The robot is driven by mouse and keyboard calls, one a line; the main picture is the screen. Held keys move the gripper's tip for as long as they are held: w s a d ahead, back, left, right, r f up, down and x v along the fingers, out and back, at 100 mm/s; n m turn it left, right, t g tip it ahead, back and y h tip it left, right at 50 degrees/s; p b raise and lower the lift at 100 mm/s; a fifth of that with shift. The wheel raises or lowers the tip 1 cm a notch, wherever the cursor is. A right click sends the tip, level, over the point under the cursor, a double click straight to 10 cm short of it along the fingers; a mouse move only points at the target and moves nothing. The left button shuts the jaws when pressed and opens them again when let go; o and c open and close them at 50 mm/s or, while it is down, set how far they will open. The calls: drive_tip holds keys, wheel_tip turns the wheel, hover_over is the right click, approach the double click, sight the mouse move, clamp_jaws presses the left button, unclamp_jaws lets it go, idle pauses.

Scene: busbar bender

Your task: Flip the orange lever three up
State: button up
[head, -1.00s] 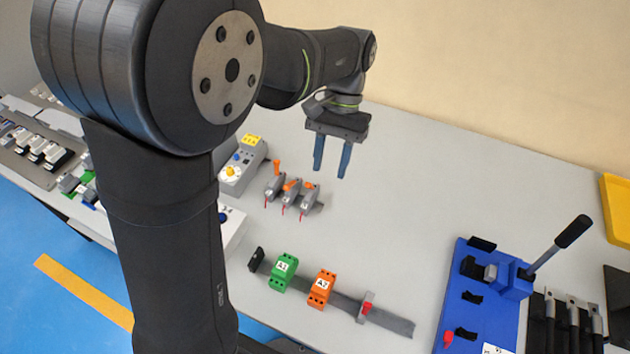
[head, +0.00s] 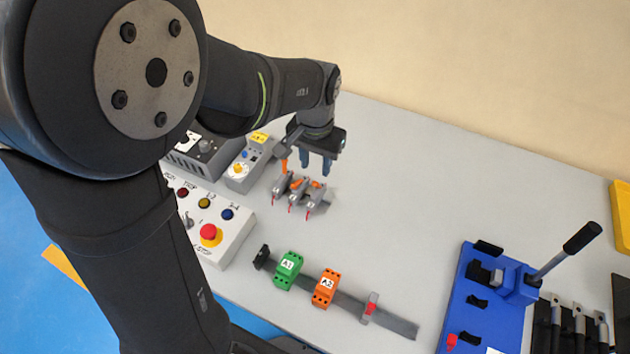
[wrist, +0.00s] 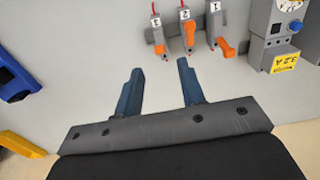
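Three grey switches with orange levers stand in a row. The wrist view shows their labels upside down, reading 3, 2, 1 from left to right. Orange lever three (wrist: 163,50) is the leftmost there and the rightmost in the head view (head: 316,184); only a short piece of orange shows. Lever two (wrist: 190,36) is in the middle, and lever one (wrist: 228,49) is at the other end, standing up in the head view (head: 284,165). My gripper (wrist: 160,67) is open and empty, its fingertips just short of lever three, with no contact visible. It also shows in the head view (head: 315,170), behind the switches.
A grey box with a yellow label (head: 243,170) stands beside lever one. A control box with a red button (head: 209,235) is at the left. Green (head: 288,270) and orange (head: 326,288) modules sit on a rail in front. A blue bender (head: 490,300) is at the right.

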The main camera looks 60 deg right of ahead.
sight(316, 183)
wheel_tip(316, 183, down, 8)
drive_tip(key=shift+r, duration=0.15)
clamp_jaws()
